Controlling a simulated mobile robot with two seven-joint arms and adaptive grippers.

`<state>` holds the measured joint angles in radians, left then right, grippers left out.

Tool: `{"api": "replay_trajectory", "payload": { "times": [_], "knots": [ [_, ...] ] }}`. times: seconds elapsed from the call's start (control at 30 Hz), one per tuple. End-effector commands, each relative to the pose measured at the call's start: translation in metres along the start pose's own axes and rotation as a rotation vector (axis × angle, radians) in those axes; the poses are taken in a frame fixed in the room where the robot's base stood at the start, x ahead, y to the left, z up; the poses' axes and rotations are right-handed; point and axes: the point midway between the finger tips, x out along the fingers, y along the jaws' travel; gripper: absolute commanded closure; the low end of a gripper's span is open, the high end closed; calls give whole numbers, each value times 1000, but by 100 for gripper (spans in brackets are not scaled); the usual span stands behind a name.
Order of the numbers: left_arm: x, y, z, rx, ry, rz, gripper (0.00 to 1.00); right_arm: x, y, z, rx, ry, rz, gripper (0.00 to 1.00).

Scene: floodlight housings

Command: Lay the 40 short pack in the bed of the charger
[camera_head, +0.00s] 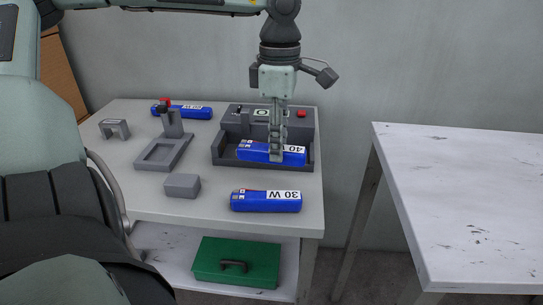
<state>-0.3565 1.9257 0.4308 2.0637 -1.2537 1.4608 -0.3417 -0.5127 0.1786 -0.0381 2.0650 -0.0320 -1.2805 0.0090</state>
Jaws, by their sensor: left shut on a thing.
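The 40 short pack (250,152) is a blue pack with a white label reading 40 W. It lies lengthwise in the shallow bed of the dark grey charger (218,158), or just above its floor; I cannot tell if it touches. My left gripper (277,156) points straight down over the bed, with its fingers shut on the pack and hiding part of it. The charger's raised back part carries a small lever, a white label and a red button. My right gripper is not in view.
A blue 30 W pack (250,202) lies in front of the charger. Another blue pack (190,112) lies behind left. A grey stand with a tray (160,154), a grey block (182,186) and a grey bracket (114,128) stand left. A green box (235,262) sits on the lower shelf.

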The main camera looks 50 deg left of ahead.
Motion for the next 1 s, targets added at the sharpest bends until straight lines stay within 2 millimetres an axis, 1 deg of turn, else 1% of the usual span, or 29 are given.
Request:
{"api": "replay_trajectory", "payload": {
  "times": [0.03,0.23,0.6,0.77,1.0],
  "knots": [
    [-5,0,0,0,0,2,100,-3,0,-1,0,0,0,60],
    [-15,0,0,0,-2,1,100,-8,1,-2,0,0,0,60],
    [-32,0,0,0,-1,2,100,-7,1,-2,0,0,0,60],
    [-37,0,0,0,-1,2,100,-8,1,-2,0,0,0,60],
    [-37,0,0,0,-1,1,100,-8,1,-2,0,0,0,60]
  ]
}}
